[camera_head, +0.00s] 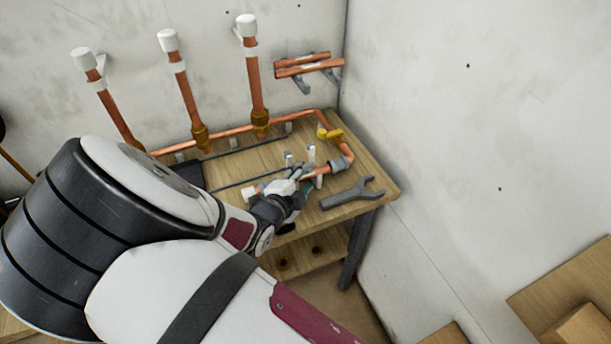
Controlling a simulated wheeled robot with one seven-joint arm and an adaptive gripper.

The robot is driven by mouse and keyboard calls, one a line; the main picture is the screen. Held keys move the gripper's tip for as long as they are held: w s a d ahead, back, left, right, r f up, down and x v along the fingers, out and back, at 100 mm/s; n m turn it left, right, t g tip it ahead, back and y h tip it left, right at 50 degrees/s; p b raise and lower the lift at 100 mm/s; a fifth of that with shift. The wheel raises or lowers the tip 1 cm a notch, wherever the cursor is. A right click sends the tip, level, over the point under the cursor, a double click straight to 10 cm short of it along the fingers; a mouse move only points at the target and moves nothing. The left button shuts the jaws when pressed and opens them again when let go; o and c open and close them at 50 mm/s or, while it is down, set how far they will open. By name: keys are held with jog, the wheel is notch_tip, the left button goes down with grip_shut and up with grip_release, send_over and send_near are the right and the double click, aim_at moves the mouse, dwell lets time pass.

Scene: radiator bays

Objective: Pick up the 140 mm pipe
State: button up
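My gripper (301,174) is over the front part of the wooden workbench, seen from behind and partly hidden by my own arm. Its fingers are close to a short copper pipe piece (318,176) that runs toward a grey coupling (339,164). I cannot tell whether they touch it or are closed. Two loose-looking copper pipes, an upper one (308,58) and a lower one (305,69), rest on wall brackets at the back. No length marking is readable, so I cannot tell which pipe is the 140 mm one.
Three capped copper risers (181,85) stand along the wall, joined by a horizontal pipe (232,133). A white-capped end (249,194) lies left of my gripper. Bare bench top (372,171) shows at right.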

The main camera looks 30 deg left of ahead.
grip_shut()
